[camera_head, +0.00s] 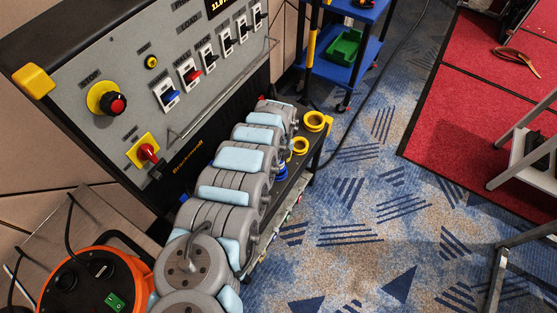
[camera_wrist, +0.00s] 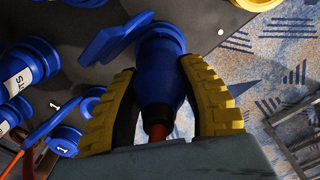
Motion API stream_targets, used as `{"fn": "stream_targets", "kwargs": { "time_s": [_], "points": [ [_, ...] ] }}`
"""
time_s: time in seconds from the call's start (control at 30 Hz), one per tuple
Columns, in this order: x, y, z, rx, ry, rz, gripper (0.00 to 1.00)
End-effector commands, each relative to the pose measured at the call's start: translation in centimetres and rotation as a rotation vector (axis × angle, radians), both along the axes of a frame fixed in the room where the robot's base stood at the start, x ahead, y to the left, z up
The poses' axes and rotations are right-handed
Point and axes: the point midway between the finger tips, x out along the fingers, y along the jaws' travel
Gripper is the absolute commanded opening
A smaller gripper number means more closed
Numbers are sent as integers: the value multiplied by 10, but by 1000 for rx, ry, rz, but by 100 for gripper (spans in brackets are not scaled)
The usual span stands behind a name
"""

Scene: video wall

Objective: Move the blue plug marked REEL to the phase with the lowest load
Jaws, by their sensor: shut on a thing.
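In the wrist view, my gripper (camera_wrist: 159,78) has its yellow ribbed fingers closed on both sides of a blue plug (camera_wrist: 158,92). An orange-red cable runs from the plug's dark rear end toward my gripper's body. The plug's front end is at a blue hinged lid (camera_wrist: 118,38); I cannot tell how deeply it is seated. No REEL marking is readable on it. In the head view, my arm hides the gripper and held plug. The distribution panel (camera_head: 126,60) carries a display at the top, partly cut off; the phase loads are not readable.
Other blue plugs (camera_wrist: 20,72) and blue sockets marked 1 (camera_wrist: 66,140) sit left in the wrist view. Yellow sockets (camera_head: 314,121) line the panel's lower ledge. An orange cable reel (camera_head: 127,268) stands lower left. A blue cart (camera_head: 325,70) stands behind; open carpet lies right.

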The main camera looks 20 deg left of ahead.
Motion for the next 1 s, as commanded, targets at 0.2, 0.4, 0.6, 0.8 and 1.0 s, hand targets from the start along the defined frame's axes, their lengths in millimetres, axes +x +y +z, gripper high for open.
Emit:
{"fn": "stream_targets", "kwargs": {
  "time_s": [0.2, 0.4, 0.6, 0.8, 1.0],
  "points": [
    [0, 0, -4, 0, 0, 0, 0],
    [0, 0, -7, 0, 0, 0, 0],
    [0, 0, -10, 0, 0, 0, 0],
    [0, 0, -13, 0, 0, 0, 0],
    [0, 0, -15, 0, 0, 0, 0]
  ]
}}
